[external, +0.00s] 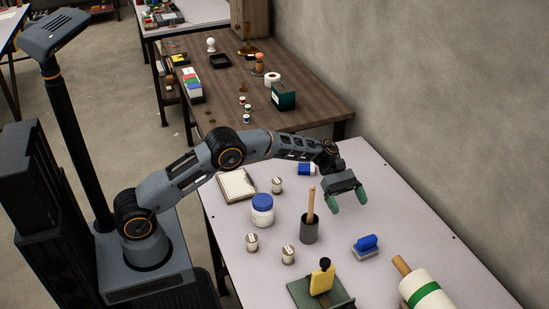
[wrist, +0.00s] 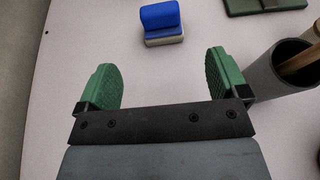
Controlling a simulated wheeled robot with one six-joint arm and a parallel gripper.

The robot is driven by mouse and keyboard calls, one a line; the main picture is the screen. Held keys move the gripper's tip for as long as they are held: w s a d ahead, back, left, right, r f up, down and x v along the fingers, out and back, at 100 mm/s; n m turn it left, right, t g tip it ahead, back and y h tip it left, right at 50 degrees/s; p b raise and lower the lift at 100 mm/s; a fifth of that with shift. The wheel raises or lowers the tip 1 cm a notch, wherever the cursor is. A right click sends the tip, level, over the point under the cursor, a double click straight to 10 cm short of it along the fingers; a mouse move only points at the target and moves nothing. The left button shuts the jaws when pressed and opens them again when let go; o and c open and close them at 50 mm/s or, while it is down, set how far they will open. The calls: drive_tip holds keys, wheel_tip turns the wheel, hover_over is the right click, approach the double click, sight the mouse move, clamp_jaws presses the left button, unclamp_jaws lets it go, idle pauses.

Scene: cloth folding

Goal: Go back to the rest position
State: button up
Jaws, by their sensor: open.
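My gripper (external: 347,199) has green finger pads and is open and empty. It hangs above the white table (external: 420,240), towards the wall side, and my arm reaches out over the table. In the wrist view my gripper (wrist: 165,78) shows its two fingers wide apart with bare table between them. A blue-topped block (external: 366,247) with a light base lies in front of the fingers; it also shows in the wrist view (wrist: 161,22), beyond the fingertips. No cloth can be made out in either view.
A dark cup (external: 310,231) with a wooden stick stands left of my gripper. A white roll (external: 427,295) lies at lower right. The wall is close behind.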

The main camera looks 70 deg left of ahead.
drive_tip(key=shift+a+r, duration=0.15)
drive_tip(key=shift+a, duration=0.25)
drive_tip(key=shift+r, duration=0.1)
